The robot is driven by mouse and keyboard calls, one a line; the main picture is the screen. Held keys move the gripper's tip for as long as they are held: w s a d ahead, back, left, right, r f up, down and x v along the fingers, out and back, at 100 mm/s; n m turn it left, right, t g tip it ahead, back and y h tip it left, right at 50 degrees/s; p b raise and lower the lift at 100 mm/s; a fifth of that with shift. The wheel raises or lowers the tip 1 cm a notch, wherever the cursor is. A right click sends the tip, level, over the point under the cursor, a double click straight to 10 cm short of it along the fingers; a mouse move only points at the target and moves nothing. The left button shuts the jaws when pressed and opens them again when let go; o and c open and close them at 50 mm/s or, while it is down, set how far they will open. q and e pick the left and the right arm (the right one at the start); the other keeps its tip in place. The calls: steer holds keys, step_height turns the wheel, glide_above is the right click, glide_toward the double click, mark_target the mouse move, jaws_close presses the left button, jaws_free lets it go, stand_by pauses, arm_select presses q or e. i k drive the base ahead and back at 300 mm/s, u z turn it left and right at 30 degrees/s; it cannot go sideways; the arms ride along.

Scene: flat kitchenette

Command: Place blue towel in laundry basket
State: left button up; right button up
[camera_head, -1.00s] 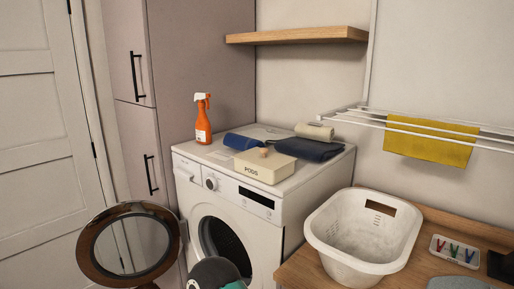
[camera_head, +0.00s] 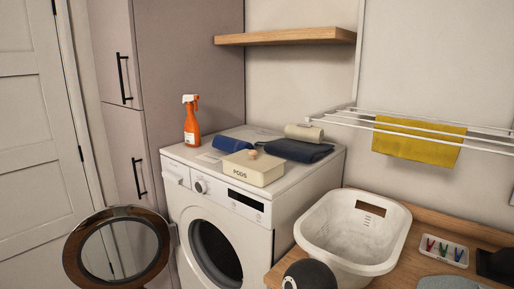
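Two folded blue cloths lie on top of the washing machine. A medium-blue one (camera_head: 231,143) lies toward the left, partly behind a cream box. A darker navy one (camera_head: 297,151) lies toward the right, with a rolled beige cloth at its back edge. I cannot tell for sure which is the blue towel. The white laundry basket (camera_head: 350,228) stands on the wooden counter, right of the machine, and looks empty. A dark rounded part, seemingly of my own arm, shows at the bottom edge in front of the basket. No gripper fingers show in the view.
The washing machine (camera_head: 228,207) carries an orange spray bottle (camera_head: 191,124) and a cream PODS box (camera_head: 252,168). A round brown-rimmed door (camera_head: 117,258) stands open at lower left. A yellow cloth (camera_head: 418,143) hangs on the rack. A peg tray (camera_head: 441,250) sits right of the basket.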

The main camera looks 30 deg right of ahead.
mark_target(348, 259)
steer(key=z, duration=0.05)
steer(key=i, duration=0.85)
